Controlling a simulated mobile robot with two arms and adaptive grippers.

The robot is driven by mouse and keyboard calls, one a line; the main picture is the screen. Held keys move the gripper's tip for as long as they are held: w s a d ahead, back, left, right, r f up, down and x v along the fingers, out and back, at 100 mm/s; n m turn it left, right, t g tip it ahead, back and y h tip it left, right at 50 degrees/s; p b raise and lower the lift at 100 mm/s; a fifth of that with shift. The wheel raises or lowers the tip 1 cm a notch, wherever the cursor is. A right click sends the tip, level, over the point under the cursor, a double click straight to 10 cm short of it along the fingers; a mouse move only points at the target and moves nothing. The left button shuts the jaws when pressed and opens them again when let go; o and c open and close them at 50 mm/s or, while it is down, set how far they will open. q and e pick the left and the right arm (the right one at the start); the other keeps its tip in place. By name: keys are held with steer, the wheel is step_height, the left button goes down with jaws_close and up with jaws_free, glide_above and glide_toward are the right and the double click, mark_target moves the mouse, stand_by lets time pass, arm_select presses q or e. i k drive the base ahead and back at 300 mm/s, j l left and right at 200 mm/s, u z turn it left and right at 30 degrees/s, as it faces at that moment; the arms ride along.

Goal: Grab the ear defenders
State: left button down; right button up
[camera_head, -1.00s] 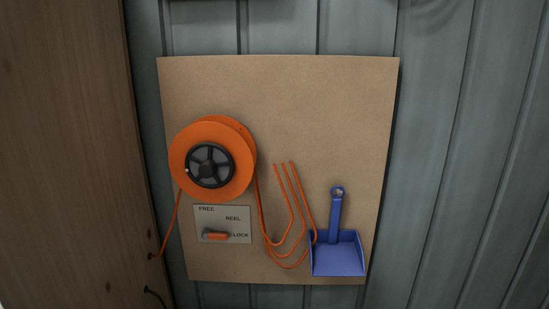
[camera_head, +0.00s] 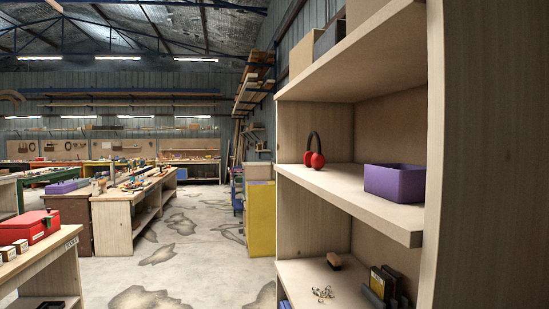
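The ear defenders (camera_head: 315,153) have red cups and a black headband. They stand on the middle shelf (camera_head: 378,203) of a wooden shelf unit at the right, near the shelf's left end, with the headband arching up. Neither of my grippers shows in the head view.
A purple bin (camera_head: 395,182) sits right of the ear defenders on the same shelf. A brush (camera_head: 334,261) and small metal items lie on the shelf below. A bench with a red case (camera_head: 30,227) stands at the left. The stained concrete floor (camera_head: 190,245) between is open.

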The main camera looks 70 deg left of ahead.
mark_target(317, 160)
steer(key=u, duration=1.85)
steer(key=i+j, duration=0.2)
steer(key=i, duration=0.2)
steer(key=i+j, duration=0.2)
steer(key=i, duration=0.2)
steer(key=i+j, duration=0.2)
steer(key=i, duration=0.2)
steer(key=i+j, duration=0.2)
steer(key=i, duration=0.2)
